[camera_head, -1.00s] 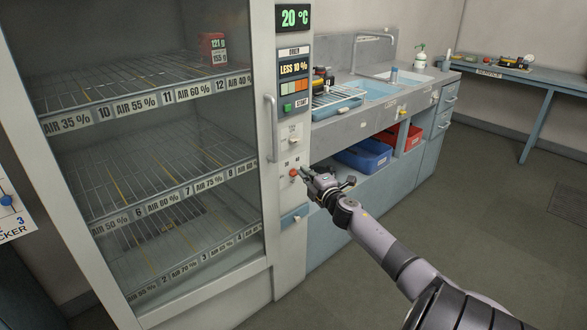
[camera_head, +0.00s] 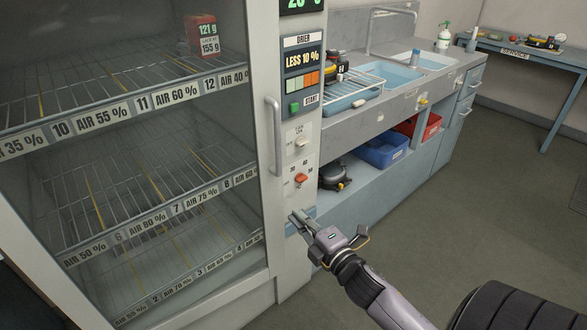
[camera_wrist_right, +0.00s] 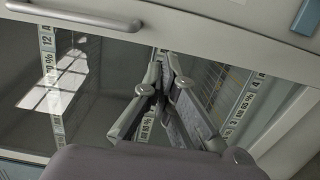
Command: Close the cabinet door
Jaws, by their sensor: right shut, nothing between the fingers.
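The cabinet door (camera_head: 277,150) is a tall glass panel in a pale frame with a vertical metal handle. In the head view it fills the left side and looks about flush with the control column; I cannot tell if a small gap is left. My right gripper (camera_head: 298,219) is shut and empty, in front of the column's lower part, below the red knob (camera_head: 301,179) and right of the door's edge. In the right wrist view my gripper (camera_wrist_right: 164,58) shows against the glass, with the door handle (camera_wrist_right: 80,14) at upper left. Contact with the door cannot be told. My left gripper is out of view.
A red box (camera_head: 201,36) sits on the top wire shelf behind the glass. A grey counter (camera_head: 375,122) with sinks stands to the right, with a blue bin (camera_head: 382,151) and a red bin (camera_head: 428,128) beneath. The floor (camera_head: 500,215) at right is clear.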

